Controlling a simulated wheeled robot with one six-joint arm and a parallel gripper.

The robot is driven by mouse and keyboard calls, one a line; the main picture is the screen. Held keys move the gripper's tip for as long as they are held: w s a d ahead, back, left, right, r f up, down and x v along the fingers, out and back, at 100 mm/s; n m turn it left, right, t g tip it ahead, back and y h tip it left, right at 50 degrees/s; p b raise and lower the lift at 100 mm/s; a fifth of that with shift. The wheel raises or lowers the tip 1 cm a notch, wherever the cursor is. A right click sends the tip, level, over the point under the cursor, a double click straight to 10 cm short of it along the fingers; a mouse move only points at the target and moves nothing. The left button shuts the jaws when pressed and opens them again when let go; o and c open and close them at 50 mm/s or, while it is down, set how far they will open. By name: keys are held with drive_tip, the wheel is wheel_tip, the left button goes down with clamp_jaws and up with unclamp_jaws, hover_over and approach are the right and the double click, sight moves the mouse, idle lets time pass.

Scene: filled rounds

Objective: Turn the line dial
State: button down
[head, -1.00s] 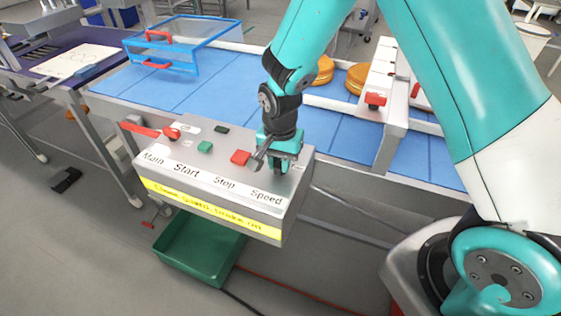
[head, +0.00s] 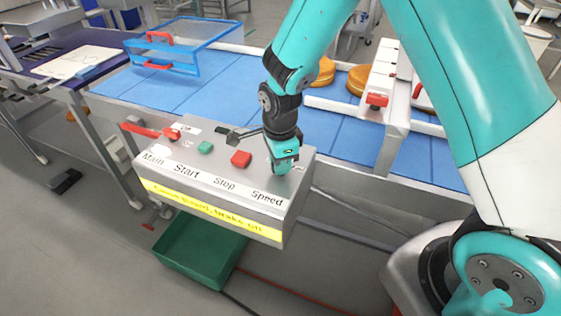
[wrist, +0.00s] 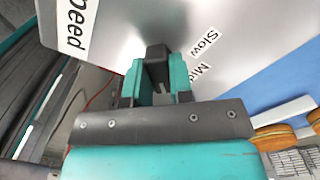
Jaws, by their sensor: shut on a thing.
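The line dial, a dark knob (wrist: 156,52), is at the Speed end of the grey control box (head: 222,181). In the wrist view it stands between my fingertips, with the printed words "Slow" and part of "Mid" beside it. My gripper (head: 281,168) points down at the box top above the Speed label and is shut on the dial. In the head view the gripper hides the dial, so its pointer setting cannot be read.
Left of my gripper on the box are a red stop button (head: 241,159), a green start button (head: 205,147) and a red main handle (head: 145,129). Behind lies a blue conveyor (head: 215,105) with a clear blue-edged cover (head: 175,50). A green bin (head: 198,252) is below.

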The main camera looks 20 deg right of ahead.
drive_tip(key=shift+w+m, duration=0.1)
drive_tip(key=shift+m, duration=1.1)
drive_tip(key=c, duration=1)
unclamp_jaws()
drive_tip(key=shift+r, duration=0.15)
wheel_tip(320, 180, up, 17)
drive_tip(key=b, duration=0.2)
drive_tip(key=shift+r, duration=0.1)
drive_tip(key=s+a+r+n+y, duration=0.1)
drive_tip(key=s+a+n+y, duration=0.1)
drive_tip(key=s+n, duration=0.9)
drive_tip(key=s+a+r+n+y, duration=0.1)
drive_tip(key=s+a+n+y, duration=0.1)
drive_tip(key=s+n, duration=0.9)
drive_tip(key=n, duration=0.6)
drive_tip(key=shift+a+r, duration=0.15)
drive_tip(key=shift+a, duration=0.05)
